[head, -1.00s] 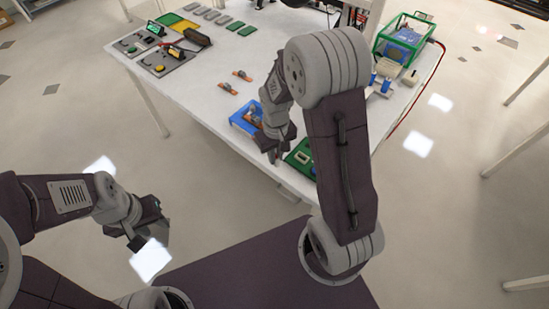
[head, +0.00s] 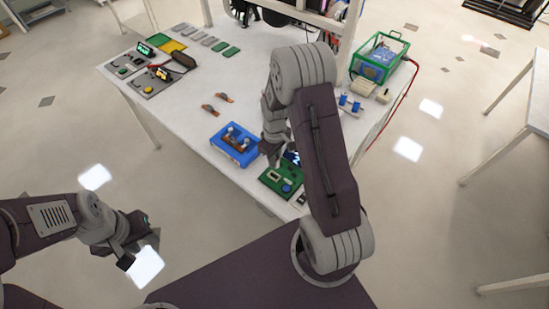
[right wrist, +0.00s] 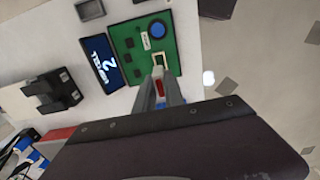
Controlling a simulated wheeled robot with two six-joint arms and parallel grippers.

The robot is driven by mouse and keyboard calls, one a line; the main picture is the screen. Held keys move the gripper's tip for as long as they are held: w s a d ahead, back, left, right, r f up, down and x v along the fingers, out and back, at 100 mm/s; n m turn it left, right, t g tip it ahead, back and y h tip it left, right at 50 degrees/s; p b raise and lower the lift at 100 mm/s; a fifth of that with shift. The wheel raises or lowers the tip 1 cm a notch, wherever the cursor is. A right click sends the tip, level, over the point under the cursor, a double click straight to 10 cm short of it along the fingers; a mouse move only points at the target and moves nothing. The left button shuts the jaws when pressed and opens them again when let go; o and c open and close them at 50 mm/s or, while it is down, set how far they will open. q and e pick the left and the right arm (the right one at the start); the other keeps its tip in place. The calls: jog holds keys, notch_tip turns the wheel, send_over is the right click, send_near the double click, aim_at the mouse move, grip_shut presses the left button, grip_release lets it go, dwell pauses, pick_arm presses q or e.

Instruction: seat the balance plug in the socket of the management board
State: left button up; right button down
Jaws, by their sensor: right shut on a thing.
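The management board (head: 270,181) is a green plate near the table's front edge; the right wrist view shows it too (right wrist: 139,73). Its socket (right wrist: 159,60) is a pale rectangular frame at the board's near edge. My right gripper (head: 273,160) is over the board's far left part in the head view. In the right wrist view its fingers (right wrist: 159,84) are closed around a small red piece (right wrist: 160,91), apparently the balance plug, just short of the socket in the picture. I cannot tell whether they touch. My left gripper (head: 137,243) hangs over the floor left of the table, its jaws unclear.
A blue tray (head: 219,146) stands left of the board. A dark display (right wrist: 102,61) lies beside the board. Two orange-brown pieces (head: 216,103) lie on the open tabletop.

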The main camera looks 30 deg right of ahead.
jog(key=b, duration=0.4)
send_over(275, 177)
notch_tip(275, 177, down, 6)
jog(key=shift+a+r, duration=0.15)
dwell(1.4)
jog(key=shift+f+b, duration=0.8)
jog(key=shift+f, duration=0.6)
jog(key=c, duration=1.3)
grip_release()
jog(key=shift+c, duration=0.2)
notch_tip(275, 177, up, 9)
jog(key=shift+s+r+b, duration=0.1)
jog(key=shift+b, duration=0.25)
